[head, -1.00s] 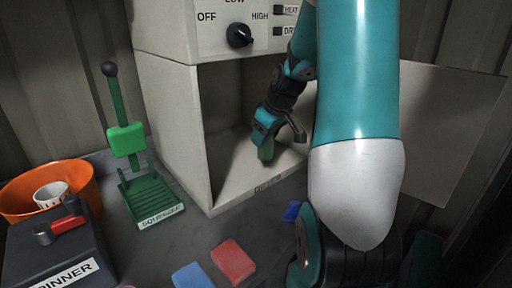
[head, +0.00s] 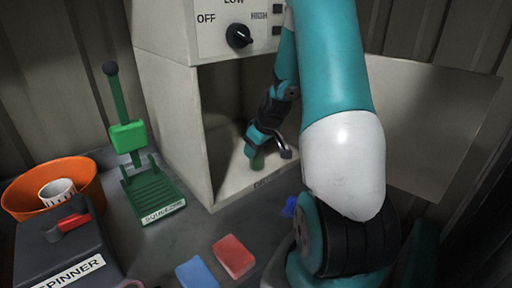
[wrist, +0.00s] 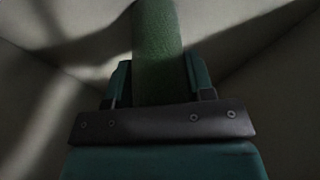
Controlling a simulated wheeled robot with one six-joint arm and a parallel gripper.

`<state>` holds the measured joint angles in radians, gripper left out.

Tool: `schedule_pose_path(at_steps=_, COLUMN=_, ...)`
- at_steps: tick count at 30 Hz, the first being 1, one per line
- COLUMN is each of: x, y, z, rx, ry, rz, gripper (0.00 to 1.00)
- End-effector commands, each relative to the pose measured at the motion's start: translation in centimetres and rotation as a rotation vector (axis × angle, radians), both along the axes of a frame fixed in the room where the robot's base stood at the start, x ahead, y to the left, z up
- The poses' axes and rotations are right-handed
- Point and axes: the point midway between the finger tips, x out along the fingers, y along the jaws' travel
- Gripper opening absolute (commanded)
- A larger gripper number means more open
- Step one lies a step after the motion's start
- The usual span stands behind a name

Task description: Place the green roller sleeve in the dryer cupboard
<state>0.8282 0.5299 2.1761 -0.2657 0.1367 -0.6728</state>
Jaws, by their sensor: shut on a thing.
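The green roller sleeve (head: 257,161) is in my gripper (head: 254,150), inside the opening of the dryer cupboard (head: 176,130). In the wrist view the sleeve (wrist: 158,50) runs up between the two fingers of my gripper (wrist: 158,85), which are shut on it. In the head view the sleeve's lower end is close to the cupboard floor; I cannot tell whether it touches. The cupboard door (head: 440,130) stands open at the right. My own arm hides part of the opening.
A dark knob (head: 239,36) is on the panel above the opening.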

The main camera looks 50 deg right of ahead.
Motion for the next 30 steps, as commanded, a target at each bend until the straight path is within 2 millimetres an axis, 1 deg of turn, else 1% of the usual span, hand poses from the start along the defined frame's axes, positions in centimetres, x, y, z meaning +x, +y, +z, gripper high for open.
schedule_pose_path(at_steps=4, x=0.0, y=0.0, z=-0.4, rx=0.0, ry=0.0, rz=0.0, gripper=0.26)
schedule_pose_path(at_steps=5, x=0.0, y=0.0, z=-0.4, rx=0.0, ry=0.0, rz=0.0, gripper=0.51)
schedule_pose_path(at_steps=6, x=0.0, y=0.0, z=-0.3, rx=0.0, ry=0.0, rz=0.0, gripper=0.6)
schedule_pose_path(at_steps=8, x=0.0, y=0.0, z=-0.3, rx=0.0, ry=0.0, rz=0.0, gripper=0.74)
schedule_pose_path(at_steps=16, x=0.0, y=0.0, z=-0.2, rx=0.0, ry=0.0, rz=0.0, gripper=0.74)
schedule_pose_path(at_steps=20, x=-0.2, y=0.0, z=0.6, rx=-0.002, ry=-0.003, rz=-0.001, gripper=0.74)
schedule_pose_path(at_steps=23, x=-0.8, y=0.0, z=2.2, rx=-0.004, ry=-0.005, rz=-0.002, gripper=0.74)
schedule_pose_path(at_steps=30, x=-2.9, y=0.1, z=7.2, rx=-0.005, ry=-0.004, rz=-0.003, gripper=0.74)
